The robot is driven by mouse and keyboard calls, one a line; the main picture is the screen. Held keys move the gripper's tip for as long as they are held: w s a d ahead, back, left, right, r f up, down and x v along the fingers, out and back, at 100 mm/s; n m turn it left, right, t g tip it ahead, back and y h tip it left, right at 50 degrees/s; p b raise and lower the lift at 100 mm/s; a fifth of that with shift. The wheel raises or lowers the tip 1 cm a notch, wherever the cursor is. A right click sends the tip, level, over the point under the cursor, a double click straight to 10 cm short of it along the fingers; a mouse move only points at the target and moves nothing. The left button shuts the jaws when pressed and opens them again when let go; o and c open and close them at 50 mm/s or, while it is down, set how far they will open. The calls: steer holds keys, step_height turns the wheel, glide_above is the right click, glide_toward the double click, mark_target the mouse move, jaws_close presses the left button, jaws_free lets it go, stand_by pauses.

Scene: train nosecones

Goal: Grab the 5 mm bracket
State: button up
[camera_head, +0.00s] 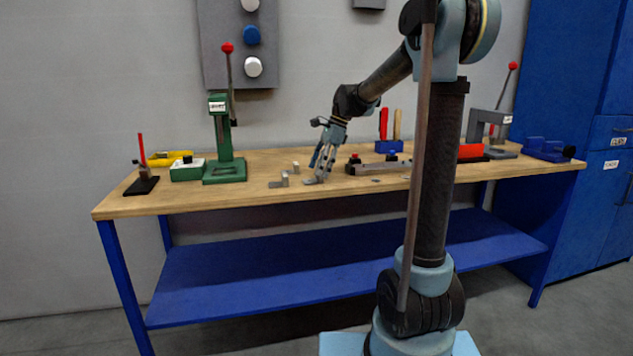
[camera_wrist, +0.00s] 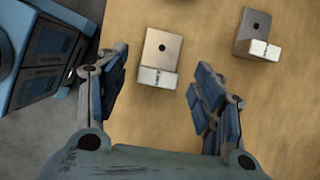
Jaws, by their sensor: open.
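In the wrist view, a metal L-shaped bracket (camera_wrist: 161,52) with a hole and a small marked upright face lies on the wooden top, ahead of my gripper (camera_wrist: 155,85) and roughly centred between its spread fingers. A second similar bracket (camera_wrist: 256,30) lies to the right, outside the fingers. The markings are too small to read, so I cannot tell which is the 5 mm one. In the head view, my open gripper (camera_head: 322,168) points down close over the bench, beside a bracket (camera_head: 310,182). Another bracket (camera_head: 280,183) stands to its left. My fingers hold nothing.
The workbench (camera_head: 230,201) has a green press (camera_head: 224,150) at the left and a dark clamp fixture (camera_head: 375,166) just right of my gripper. A small metal piece (camera_head: 296,167) stands behind the brackets. Blue vise (camera_head: 545,148) sits at the right end.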

steer(key=shift+s+a+f, duration=0.1)
steer(key=shift+a+f, duration=0.1)
steer(key=shift+f, duration=0.3)
steer(key=c, duration=1.1)
steer(key=shift+c, duration=0.2)
steer(key=shift+r, duration=0.1)
